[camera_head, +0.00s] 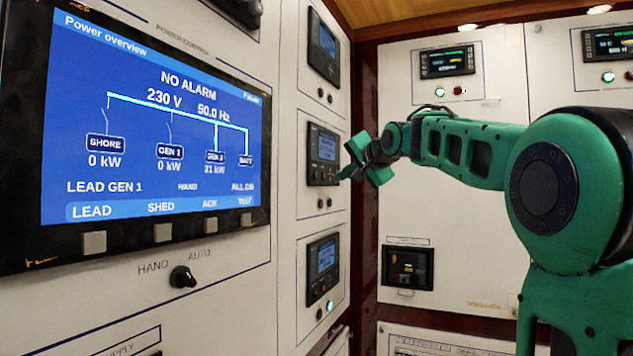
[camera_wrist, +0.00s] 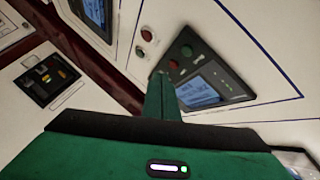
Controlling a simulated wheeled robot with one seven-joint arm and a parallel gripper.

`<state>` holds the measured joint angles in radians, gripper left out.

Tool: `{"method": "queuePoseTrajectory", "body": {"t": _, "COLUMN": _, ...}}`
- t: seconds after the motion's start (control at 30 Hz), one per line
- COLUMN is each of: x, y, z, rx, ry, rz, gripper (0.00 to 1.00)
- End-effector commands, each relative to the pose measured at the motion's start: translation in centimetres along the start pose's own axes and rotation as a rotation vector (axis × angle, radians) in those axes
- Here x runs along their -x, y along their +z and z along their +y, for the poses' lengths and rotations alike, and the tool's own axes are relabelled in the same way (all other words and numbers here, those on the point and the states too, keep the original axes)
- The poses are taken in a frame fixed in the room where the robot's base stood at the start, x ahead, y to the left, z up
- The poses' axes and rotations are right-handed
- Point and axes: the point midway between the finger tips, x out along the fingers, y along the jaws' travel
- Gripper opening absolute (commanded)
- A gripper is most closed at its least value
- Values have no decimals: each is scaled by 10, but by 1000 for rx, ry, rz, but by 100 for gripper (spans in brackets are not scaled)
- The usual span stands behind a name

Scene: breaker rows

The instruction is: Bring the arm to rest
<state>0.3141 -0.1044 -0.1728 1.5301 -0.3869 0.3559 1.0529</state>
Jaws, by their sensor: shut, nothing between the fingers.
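My green arm reaches in from the right in the head view, bent at a large round joint and stretched out to the left. My gripper (camera_head: 350,172) is at its end, in front of the middle small control unit (camera_head: 322,150) on the left wall's panel. In the wrist view my gripper (camera_wrist: 162,90) is shut and empty, its fingers together. The fingertips overlap the edge of a control unit with a lit screen (camera_wrist: 208,88) there. I cannot tell whether they touch it.
A large power overview screen (camera_head: 160,120) fills the left, with a HAND/AUTO knob (camera_head: 183,277) below it. Other small units sit above (camera_head: 323,45) and below (camera_head: 322,268) the middle one. A black device (camera_head: 407,267) is on the far wall.

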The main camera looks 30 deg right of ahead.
Motion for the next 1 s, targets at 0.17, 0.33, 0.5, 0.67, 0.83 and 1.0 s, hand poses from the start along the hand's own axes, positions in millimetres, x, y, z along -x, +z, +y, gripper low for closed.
{"method": "queuePoseTrajectory", "body": {"t": 0.17, "x": 0, "y": 0, "z": 0, "rx": 0, "ry": 0, "rz": 0, "gripper": 0}}
{"method": "queuePoseTrajectory", "body": {"t": 0.33, "x": 0, "y": 0, "z": 0, "rx": 0, "ry": 0, "rz": 0, "gripper": 0}}
{"method": "queuePoseTrajectory", "body": {"t": 0.5, "x": 2, "y": 6, "z": 15, "rx": 15, "ry": 34, "rz": -10, "gripper": 0}}
{"method": "queuePoseTrajectory", "body": {"t": 0.67, "x": 15, "y": 36, "z": 83, "rx": 81, "ry": 183, "rz": -67, "gripper": 0}}
{"method": "queuePoseTrajectory", "body": {"t": 0.83, "x": 48, "y": 86, "z": 178, "rx": 180, "ry": 383, "rz": -185, "gripper": 0}}
{"method": "queuePoseTrajectory", "body": {"t": 1.0, "x": 95, "y": 140, "z": 264, "rx": 270, "ry": 553, "rz": -338, "gripper": 0}}
